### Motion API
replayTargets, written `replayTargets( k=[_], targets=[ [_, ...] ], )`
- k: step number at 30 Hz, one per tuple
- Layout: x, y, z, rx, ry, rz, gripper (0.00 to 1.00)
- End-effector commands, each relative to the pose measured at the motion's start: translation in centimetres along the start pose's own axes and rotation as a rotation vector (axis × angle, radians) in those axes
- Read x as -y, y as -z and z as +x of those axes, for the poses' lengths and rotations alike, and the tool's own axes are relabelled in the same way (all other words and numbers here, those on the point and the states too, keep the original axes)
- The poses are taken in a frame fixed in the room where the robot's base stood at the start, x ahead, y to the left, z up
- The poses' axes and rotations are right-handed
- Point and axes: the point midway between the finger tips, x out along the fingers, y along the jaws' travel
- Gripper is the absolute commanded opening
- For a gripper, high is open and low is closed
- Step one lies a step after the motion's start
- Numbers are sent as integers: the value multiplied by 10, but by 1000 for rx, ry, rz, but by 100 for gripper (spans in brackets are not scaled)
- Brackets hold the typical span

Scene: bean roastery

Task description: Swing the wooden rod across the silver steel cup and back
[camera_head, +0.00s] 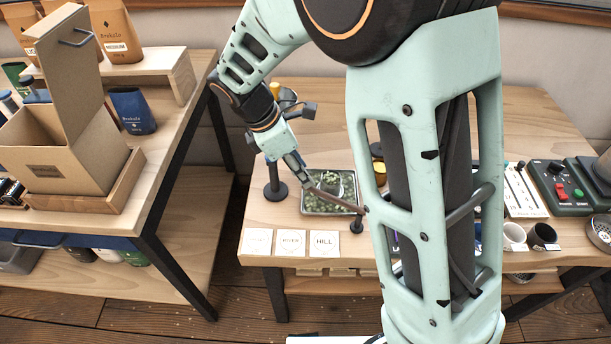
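My gripper (298,168) reaches down from the upper left over the table, its fingers close together at the near end of the brown wooden rod (336,200). The rod slants down to the right across a metal tray (316,212) of green beans. Its far end is by a small black stand (358,221); I cannot tell whether they touch. A greyish, cup-like shape shows among the beans, behind the rod. It is too small to make out clearly as the silver steel cup. My arm hides part of the table to the right.
A black post (276,183) stands just left of the tray. Cards marked RIVER (291,243) and HILL (324,244) lie at the table's front edge. Two cups, white (513,235) and black (542,236), stand at right. A cardboard box (62,150) sits on the left table.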

Motion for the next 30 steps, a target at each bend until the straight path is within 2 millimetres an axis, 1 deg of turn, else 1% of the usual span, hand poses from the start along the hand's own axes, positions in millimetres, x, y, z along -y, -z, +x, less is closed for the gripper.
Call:
replayTargets(
  k=[1, 3, 6, 10, 16, 17, 25, 30],
  targets=[
    [1, 0, 9, 1, 3, 0, 32],
    [1, 0, 17, 1, 3, 0, 32],
    [0, 0, 24, 0, 0, 0, 32],
    [0, 0, 27, 0, 0, 1, 32],
    [0, 0, 27, 0, 0, 1, 32],
    [0, 0, 27, 0, 0, 2, 30],
    [0, 0, 27, 0, 0, 2, 1],
    [0, 0, 27, 0, 0, 2, 0]
  ],
)
